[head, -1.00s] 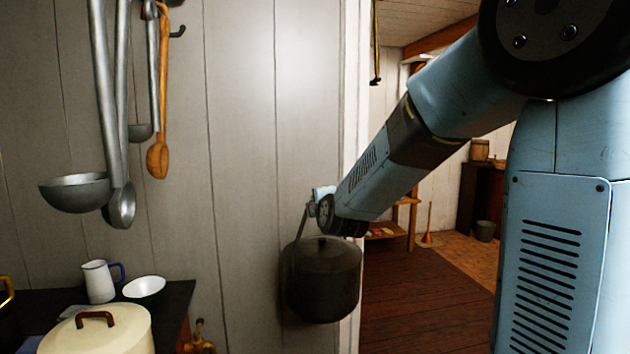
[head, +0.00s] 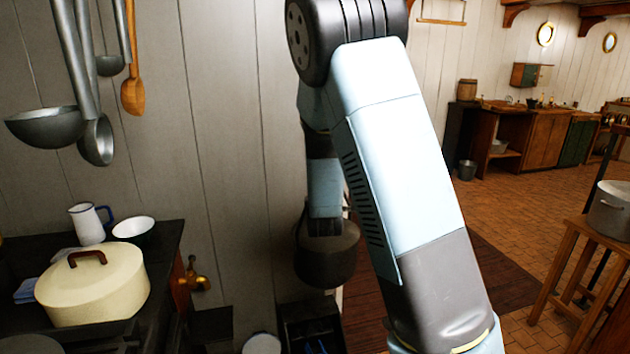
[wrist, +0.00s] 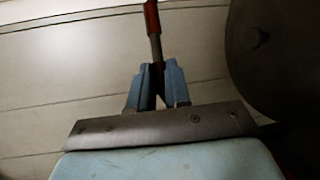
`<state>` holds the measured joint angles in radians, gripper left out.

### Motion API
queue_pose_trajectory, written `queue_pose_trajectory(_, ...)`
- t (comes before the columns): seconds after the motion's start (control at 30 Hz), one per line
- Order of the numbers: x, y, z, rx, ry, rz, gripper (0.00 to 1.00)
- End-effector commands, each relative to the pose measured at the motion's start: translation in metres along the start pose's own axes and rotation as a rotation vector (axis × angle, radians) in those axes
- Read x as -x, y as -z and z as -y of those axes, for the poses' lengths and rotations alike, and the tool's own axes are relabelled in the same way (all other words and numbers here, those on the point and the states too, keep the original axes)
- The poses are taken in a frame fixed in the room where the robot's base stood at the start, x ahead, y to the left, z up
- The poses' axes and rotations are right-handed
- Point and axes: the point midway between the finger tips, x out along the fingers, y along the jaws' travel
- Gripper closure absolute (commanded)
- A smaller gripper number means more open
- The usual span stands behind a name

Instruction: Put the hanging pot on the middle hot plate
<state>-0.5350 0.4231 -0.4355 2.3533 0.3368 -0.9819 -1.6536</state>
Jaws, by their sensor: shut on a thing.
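The dark lidded pot (head: 330,268) hangs in front of the pale plank wall, right of the stove, partly covered by my arm. My gripper (wrist: 158,75) is shut on a thin bar with a red part (wrist: 152,20), which appears to be the pot's handle. In the wrist view the pot's dark round top and knob (wrist: 258,38) fill the upper right. The black stove top (head: 160,240) is at left; I cannot make out the middle hot plate.
A cream lidded pot (head: 92,290), a white jug (head: 88,224) and a white bowl (head: 133,229) stand on the stove. Ladles (head: 42,127) and a wooden spoon (head: 132,95) hang above it. A brass tap (head: 195,279) juts out beside it.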

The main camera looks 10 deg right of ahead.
Motion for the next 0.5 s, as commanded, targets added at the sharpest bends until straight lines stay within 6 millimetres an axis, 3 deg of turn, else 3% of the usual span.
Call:
queue_pose_trajectory(0.3,-0.024,-0.016,0.064,-0.012,0.008,0.086,1.00)
queue_pose_trajectory(0.5,-0.030,-0.019,0.079,-0.019,0.009,0.113,1.00)
